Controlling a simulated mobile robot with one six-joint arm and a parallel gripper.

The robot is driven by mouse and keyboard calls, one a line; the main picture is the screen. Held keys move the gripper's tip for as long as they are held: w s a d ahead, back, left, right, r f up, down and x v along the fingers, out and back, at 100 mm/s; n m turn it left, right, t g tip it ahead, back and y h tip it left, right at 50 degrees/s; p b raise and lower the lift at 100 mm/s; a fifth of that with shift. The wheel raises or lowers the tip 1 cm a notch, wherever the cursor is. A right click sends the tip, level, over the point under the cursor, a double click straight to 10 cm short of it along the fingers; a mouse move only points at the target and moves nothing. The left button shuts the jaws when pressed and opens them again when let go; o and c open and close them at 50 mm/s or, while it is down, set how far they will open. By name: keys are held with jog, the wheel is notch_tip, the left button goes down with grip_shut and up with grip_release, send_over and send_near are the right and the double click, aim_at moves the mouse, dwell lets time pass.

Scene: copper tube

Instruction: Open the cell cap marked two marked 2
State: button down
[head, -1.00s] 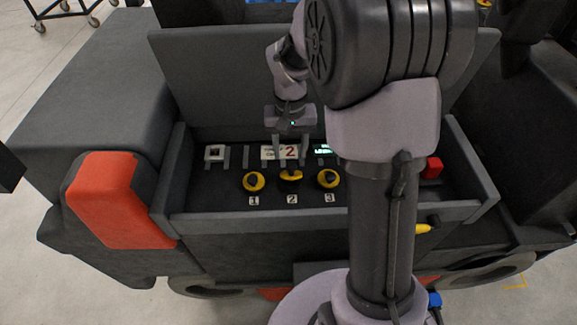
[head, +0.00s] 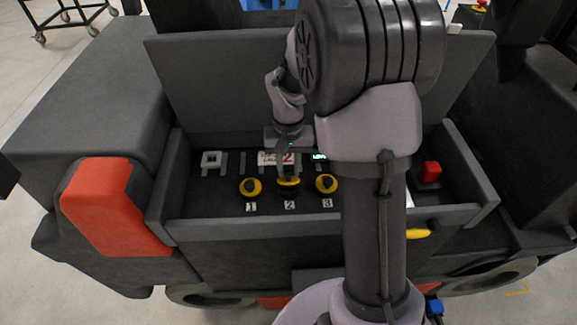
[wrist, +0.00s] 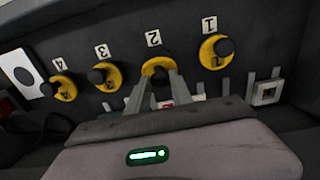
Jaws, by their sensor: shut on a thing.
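The cell cap marked 2 (head: 289,186) is a black knob on a yellow ring, in the middle of the row in the head view. It also shows in the wrist view (wrist: 158,65) below its white label 2 (wrist: 153,39). My gripper (head: 287,174) reaches down to this cap from behind. In the wrist view its two fingers (wrist: 158,76) come together at the cap's black knob, shut on it, and partly hide it. The cap still sits in its place on the panel.
Cap 1 (head: 250,187) and cap 3 (head: 326,184) stand close on either side, with cap 4 (wrist: 62,88) beyond cap 3. Behind the row are small upright posts, a grey square fitting (head: 211,158) and a lit display (head: 320,156). A red block (head: 429,172) sits at right. Tray walls surround the panel.

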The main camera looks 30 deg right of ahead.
jog(key=shift+r+p, duration=0.45)
jog(key=shift+p, duration=0.4)
jog(key=shift+w+d+r+g+p, duration=0.15)
jog(key=shift+w+g+p, duration=0.15)
jog(key=shift+g+p, duration=0.35)
jog(key=shift+w+d+f+y+p, duration=0.1)
jog(key=shift+w+f+y+p, duration=0.2)
jog(key=shift+p, duration=0.45)
jog(key=shift+s+f, duration=0.1)
jog(key=c, duration=1.1)
grip_release()
jog(key=r+p, duration=0.4)
jog(key=r, duration=0.1)
jog(key=w+r+p, duration=0.1)
jog(key=r+p, duration=0.4)
jog(key=r, duration=0.1)
jog(key=w+r+p, duration=0.1)
jog(key=r+p, duration=0.4)
jog(key=r, duration=0.1)
jog(key=shift+w+d+r, duration=0.1)
jog(key=shift+d+r, duration=0.05)
jog(key=shift+d, duration=0.25)
jog(key=shift+c, duration=0.4)
